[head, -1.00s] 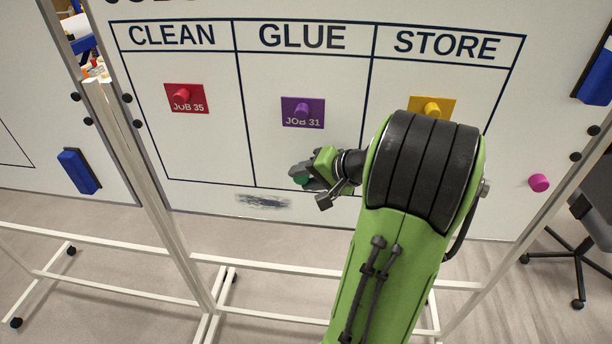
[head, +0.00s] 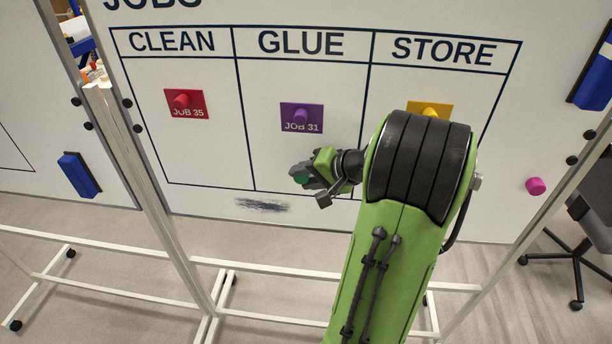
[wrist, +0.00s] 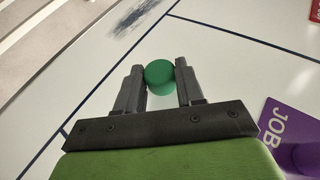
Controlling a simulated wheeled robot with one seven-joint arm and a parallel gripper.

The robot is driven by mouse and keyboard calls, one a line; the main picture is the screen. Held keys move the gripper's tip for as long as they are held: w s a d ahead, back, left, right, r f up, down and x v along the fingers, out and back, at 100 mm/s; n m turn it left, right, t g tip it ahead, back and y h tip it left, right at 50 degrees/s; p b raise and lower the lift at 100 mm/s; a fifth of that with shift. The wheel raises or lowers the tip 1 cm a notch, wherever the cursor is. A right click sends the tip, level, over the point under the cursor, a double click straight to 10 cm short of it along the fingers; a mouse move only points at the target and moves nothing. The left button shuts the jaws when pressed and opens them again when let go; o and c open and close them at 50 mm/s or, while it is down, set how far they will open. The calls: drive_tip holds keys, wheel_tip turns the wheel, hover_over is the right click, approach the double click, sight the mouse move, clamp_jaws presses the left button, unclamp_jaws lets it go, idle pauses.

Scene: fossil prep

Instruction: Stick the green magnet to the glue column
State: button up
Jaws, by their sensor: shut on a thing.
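The green magnet (wrist: 160,77) is a round piece held between the two fingertips of my gripper (wrist: 160,85) in the wrist view. In the head view a small part of the magnet (head: 301,180) shows at the tips of my gripper (head: 303,176). My gripper is shut on it, in front of the lower part of the GLUE column (head: 270,160), below the purple JOB 31 card (head: 301,118). I cannot tell whether the magnet touches the board.
A red card (head: 186,104) hangs under CLEAN and a yellow card (head: 430,108) under STORE, each with a magnet. A pink magnet (head: 536,186) sits at the right. A dark smudge (head: 262,205) lies below the GLUE column. The GLUE column's lower left is clear.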

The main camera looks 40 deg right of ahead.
drive_tip(key=o, duration=0.8)
drive_tip(key=shift+a, duration=0.1)
drive_tip(key=s+a+b, duration=0.1)
drive_tip(key=s+a, duration=0.1)
drive_tip(key=s+a+b, duration=0.1)
drive_tip(key=s+a, duration=0.1)
drive_tip(key=a, duration=0.1)
drive_tip(key=shift+s+a, duration=0.15)
drive_tip(key=shift+a, duration=0.05)
